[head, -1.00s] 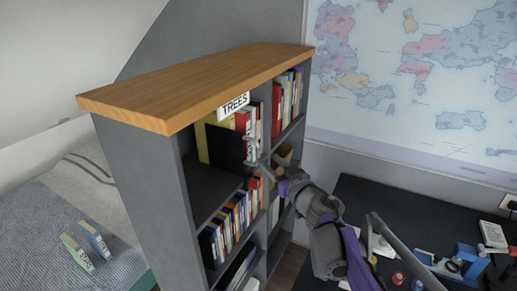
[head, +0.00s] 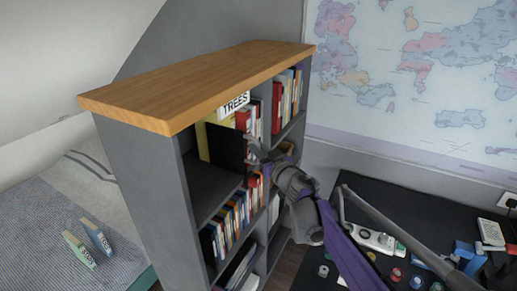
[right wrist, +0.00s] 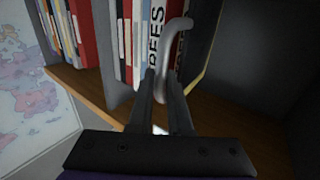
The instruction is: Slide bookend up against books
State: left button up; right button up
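The bookend, a black upright panel (head: 226,148), stands in the upper left compartment of the bookcase, beside books (head: 243,120) under a white TREES label. In the right wrist view a grey curved bar (right wrist: 176,38), seemingly its handle, rises in front of the books (right wrist: 128,40). Whether the panel touches the books is hard to tell. My right gripper (head: 258,152) is at the panel's front edge. In the right wrist view its dark fingers (right wrist: 161,85) are close together with the bar between them. My left gripper is not in view.
The grey bookcase has a wooden top (head: 200,85) and a side wall (head: 145,190) left of the bare shelf (head: 208,187). More books (head: 232,218) fill the compartment below. A dark desk (head: 385,205) with small items stands right, a bed (head: 45,225) left.

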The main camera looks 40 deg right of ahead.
grip_shut()
dwell(0.8)
jog(key=shift+d+f+b, duration=0.2)
jog(key=shift+b, duration=0.45)
jog(key=shift+r, duration=0.2)
jog(key=o, duration=0.5)
grip_release()
jog(key=shift+o, duration=0.2)
